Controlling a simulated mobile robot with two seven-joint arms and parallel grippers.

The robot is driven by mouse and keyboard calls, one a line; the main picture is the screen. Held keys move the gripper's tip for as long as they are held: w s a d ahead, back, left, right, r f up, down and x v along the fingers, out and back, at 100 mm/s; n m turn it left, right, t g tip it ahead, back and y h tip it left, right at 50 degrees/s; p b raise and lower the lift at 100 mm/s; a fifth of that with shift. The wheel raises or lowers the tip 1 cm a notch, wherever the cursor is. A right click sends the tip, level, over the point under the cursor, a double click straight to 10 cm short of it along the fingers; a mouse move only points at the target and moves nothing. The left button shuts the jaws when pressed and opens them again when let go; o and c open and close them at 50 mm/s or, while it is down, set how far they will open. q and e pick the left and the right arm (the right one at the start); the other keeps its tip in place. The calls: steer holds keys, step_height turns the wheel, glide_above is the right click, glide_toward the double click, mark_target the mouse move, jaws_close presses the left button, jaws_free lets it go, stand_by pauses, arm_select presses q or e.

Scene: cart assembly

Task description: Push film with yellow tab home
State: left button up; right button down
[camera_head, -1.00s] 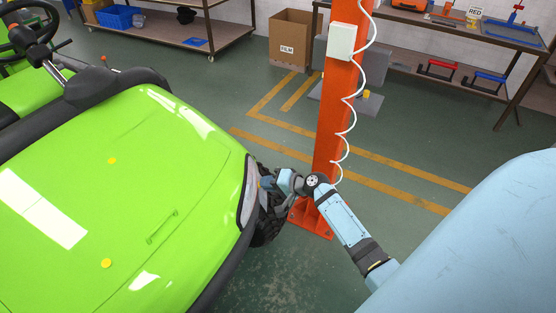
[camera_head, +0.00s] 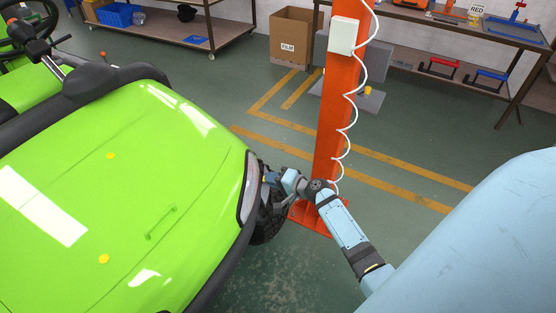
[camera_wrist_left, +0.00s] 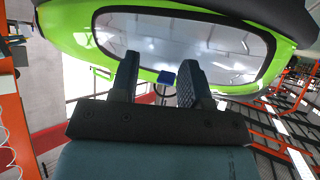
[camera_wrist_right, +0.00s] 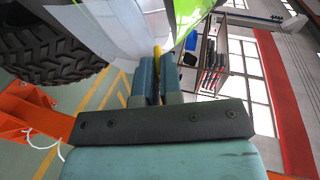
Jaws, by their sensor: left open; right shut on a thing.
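The yellow tab (camera_wrist_right: 157,57) stands between the fingers of my right gripper (camera_wrist_right: 157,68), which is shut on it. Next to it in the right wrist view is a pale, glossy surface (camera_wrist_right: 122,22), where film and lamp lens are hard to tell apart. In the head view my right gripper (camera_head: 271,180) is at the headlight (camera_head: 250,190) on the green cart's (camera_head: 130,190) front corner. My left gripper (camera_wrist_left: 159,65) is open in the left wrist view, facing a glossy lens (camera_wrist_left: 185,45) in green bodywork. A blue tab (camera_wrist_left: 166,78) shows between its fingers, apart from them.
An orange post (camera_head: 333,125) with a coiled white cable stands close behind my right arm. The cart's black tyre (camera_head: 268,220) is beside the gripper. A box marked FILM (camera_head: 290,38) stands at the back. The floor right of the post is mostly clear.

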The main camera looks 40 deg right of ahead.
steer(key=shift+w+a+f, duration=0.4)
steer(key=shift+w+a, duration=0.35)
steer(key=shift+a, duration=0.05)
steer(key=shift+b, duration=0.4)
steer(key=shift+w+a, duration=0.2)
steer(key=shift+w+a+f+b, duration=0.15)
steer(key=shift+w+a+b, duration=0.1)
steer(key=shift+b, duration=0.15)
stand_by(0.4)
